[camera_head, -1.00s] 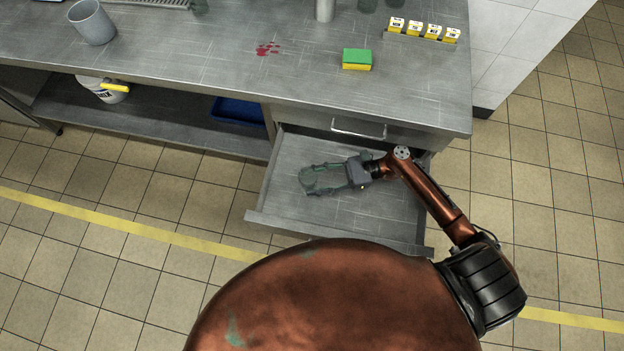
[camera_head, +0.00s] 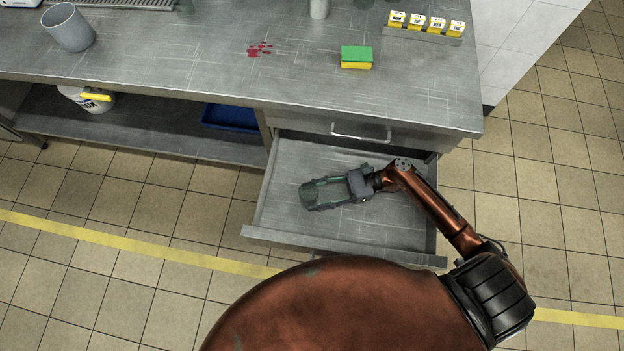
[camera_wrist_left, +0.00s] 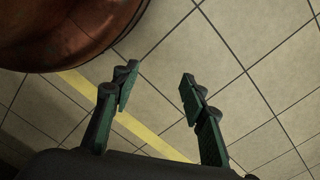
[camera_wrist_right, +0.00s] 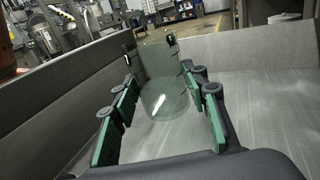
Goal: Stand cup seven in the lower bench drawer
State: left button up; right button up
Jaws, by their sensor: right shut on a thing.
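A clear, greenish glass cup (camera_head: 309,191) is inside the open lower drawer (camera_head: 400,232) of the bench. My right gripper (camera_head: 320,194) reaches into the drawer from the right and is shut on the cup. In the right wrist view the cup (camera_wrist_right: 165,88) is upright between the fingers of the right gripper (camera_wrist_right: 160,80), with dark marks near its rim that I cannot read. The cup is at or close to the drawer floor; I cannot tell if it touches. My left gripper (camera_wrist_left: 158,85) is open and empty above the tiled floor, outside the head view.
The shut upper drawer with its bar handle (camera_head: 360,134) sits above the open one. The open drawer is otherwise bare.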

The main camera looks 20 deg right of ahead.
pick_arm(q)
jog(key=shift+w+d+r, duration=0.15)
jog(key=shift+r, duration=0.7)
pick_arm(e)
jog(key=shift+f, duration=0.2)
pick_arm(q)
jog(key=shift+w+d+r, duration=0.1)
jog(key=shift+w+r, duration=0.1)
jog(key=shift+r, duration=0.05)
pick_arm(e)
jog(key=shift+f, duration=0.65)
jog(key=o, duration=1.3)
pick_arm(q)
jog(key=shift+s, duration=0.1)
